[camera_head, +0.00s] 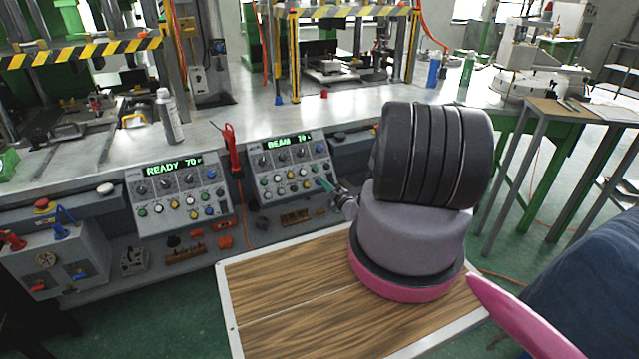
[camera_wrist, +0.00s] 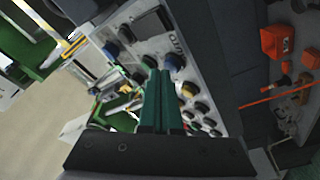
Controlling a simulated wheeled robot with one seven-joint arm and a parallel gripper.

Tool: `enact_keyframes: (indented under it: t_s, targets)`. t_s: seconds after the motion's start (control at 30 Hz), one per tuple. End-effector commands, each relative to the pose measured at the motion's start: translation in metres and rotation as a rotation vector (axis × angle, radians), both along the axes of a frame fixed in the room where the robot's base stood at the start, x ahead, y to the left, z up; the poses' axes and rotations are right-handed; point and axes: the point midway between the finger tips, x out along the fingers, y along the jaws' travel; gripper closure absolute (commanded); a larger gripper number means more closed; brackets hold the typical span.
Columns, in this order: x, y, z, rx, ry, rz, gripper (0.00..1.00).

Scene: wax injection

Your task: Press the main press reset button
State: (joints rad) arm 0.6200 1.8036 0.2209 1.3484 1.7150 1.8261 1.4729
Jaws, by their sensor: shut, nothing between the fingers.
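Two sloped control panels stand at the bench front. The left panel (camera_head: 180,193) has a green lit display reading "READY 70". The right panel (camera_head: 290,168) has a similar display, hard to read. Both carry black knobs and rows of small coloured buttons. I cannot tell which button is the main press reset button. My gripper (camera_head: 323,182), with teal fingers, is shut and empty at the lower right of the right panel. In the wrist view my gripper (camera_wrist: 157,72) points over a panel (camera_wrist: 145,25) with a yellow button (camera_wrist: 188,89) beside the fingers. Contact cannot be judged.
A red tool (camera_head: 232,150) hangs between the panels. A grey spray bottle (camera_head: 169,116) stands on the bench (camera_head: 225,125). A grey box with red and blue handles (camera_head: 62,270) is at lower left. Orange blocks (camera_head: 222,234) lie below the panels. A red button (camera_head: 41,204) sits far left.

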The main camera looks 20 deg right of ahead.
Motion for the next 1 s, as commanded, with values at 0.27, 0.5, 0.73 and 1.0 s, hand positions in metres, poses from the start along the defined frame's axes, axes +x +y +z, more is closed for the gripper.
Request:
enact_keyframes:
  t_s: [0.27,0.5,0.73,1.0]
  targets:
    - [0.0025,0.0004,-0.0024,0.0,0.0,0.0,1.0]
    - [0.0045,0.0003,-0.0038,0.0,0.0,0.0,1.0]
    - [0.0044,0.0002,-0.0036,0.0,0.0,0.0,1.0]
    - [-0.0028,-0.0011,0.0027,0.0,0.0,-0.001,1.0]
